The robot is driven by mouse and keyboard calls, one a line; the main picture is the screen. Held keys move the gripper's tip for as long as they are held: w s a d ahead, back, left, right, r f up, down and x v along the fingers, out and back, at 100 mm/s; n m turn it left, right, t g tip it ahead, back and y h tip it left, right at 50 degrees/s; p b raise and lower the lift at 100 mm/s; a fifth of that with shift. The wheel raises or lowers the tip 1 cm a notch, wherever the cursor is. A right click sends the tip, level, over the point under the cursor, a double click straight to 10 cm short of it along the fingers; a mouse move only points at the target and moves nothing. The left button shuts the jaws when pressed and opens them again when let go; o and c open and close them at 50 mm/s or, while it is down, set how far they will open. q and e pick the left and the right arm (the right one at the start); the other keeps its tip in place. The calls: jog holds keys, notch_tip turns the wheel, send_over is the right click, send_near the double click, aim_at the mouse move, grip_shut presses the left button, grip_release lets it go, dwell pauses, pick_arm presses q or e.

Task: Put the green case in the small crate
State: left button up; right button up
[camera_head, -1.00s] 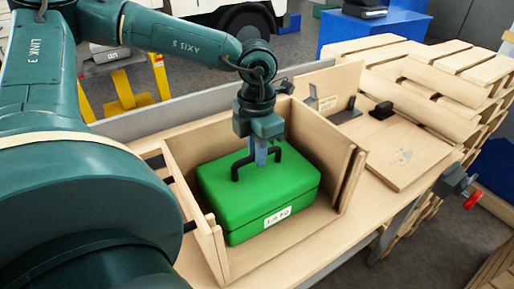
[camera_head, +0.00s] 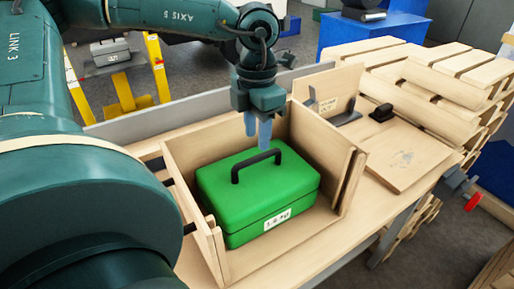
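The green case (camera_head: 260,198) with a black top handle and a white label sits inside the small wooden crate (camera_head: 186,205), lying flat on its base. The crate's front side is low or open toward me, so the case's front shows. My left gripper (camera_head: 258,138) is above the far part of the case, pointing down, with its bluish fingers clear of the handle and holding nothing. The gap between the fingers is small but visible. My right gripper is not in view.
The crate stands on a wooden workbench (camera_head: 310,262). To its right are a board (camera_head: 405,160), metal brackets and a black block (camera_head: 381,112). A red-handled vise (camera_head: 472,201) is at the bench's right edge. Stacked pallets (camera_head: 440,85) stand behind.

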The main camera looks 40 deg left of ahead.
pick_arm(q)
notch_tip(320, 180, up, 6)
jog(key=shift+r, duration=0.15)
dwell(0.6)
